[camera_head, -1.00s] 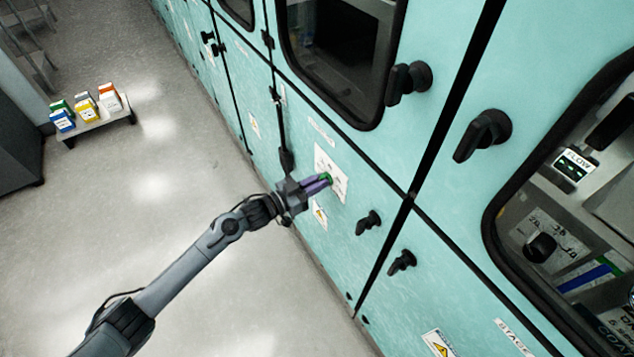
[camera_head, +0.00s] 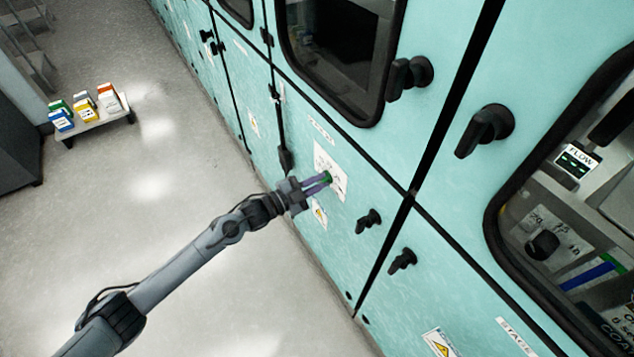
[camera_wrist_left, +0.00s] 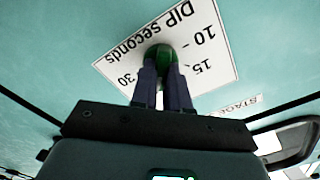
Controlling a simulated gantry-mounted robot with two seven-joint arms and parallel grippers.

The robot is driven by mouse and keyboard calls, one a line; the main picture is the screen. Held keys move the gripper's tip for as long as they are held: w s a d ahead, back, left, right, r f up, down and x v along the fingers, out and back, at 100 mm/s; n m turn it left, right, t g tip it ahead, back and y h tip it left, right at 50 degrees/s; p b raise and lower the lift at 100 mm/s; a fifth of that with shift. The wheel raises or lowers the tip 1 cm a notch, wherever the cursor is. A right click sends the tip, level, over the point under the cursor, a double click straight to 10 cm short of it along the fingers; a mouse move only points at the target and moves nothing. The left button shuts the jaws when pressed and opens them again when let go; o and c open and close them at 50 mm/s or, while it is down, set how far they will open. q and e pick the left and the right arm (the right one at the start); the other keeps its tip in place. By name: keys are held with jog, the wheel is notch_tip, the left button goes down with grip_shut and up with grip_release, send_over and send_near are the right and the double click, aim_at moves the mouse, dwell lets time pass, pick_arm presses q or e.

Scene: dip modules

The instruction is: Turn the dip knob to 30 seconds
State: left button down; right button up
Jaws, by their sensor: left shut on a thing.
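The green dip knob (camera_head: 327,177) sits on a white label (camera_head: 321,158) on the teal cabinet front. In the left wrist view the knob (camera_wrist_left: 161,53) is at top centre. The label (camera_wrist_left: 222,72) there appears upside down and reads "DIP seconds" with 10, 15 and 30. The 10 and 15 lie right of the knob, and the 30 lies at its left. My left gripper (camera_head: 320,183) has its two purple fingers shut on the knob, one on each side. The fingers hide part of the knob, and I cannot tell where its pointer stands. My right gripper is not in view.
Black latch handles (camera_head: 367,221) stick out of the cabinet to the right of the knob. A dark window (camera_head: 335,50) is above. A low stand (camera_head: 103,122) with several coloured boxes is on the floor at the far left. The floor (camera_head: 130,230) around my arm is clear.

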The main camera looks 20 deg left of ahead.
pick_arm(q)
jog(key=m+b, duration=0.1)
jog(key=m, duration=0.3)
jog(key=shift+f+m, duration=0.15)
jog(key=shift+m, duration=0.15)
jog(key=m+b, duration=0.1)
jog(key=m, duration=0.3)
jog(key=shift+d+m, duration=0.1)
jog(key=shift+m, duration=0.3)
jog(key=c, duration=1.1)
grip_release()
jog(key=shift+s, duration=0.15)
jog(key=shift+p+v, duration=0.75)
jog(key=shift+v, duration=4.6)
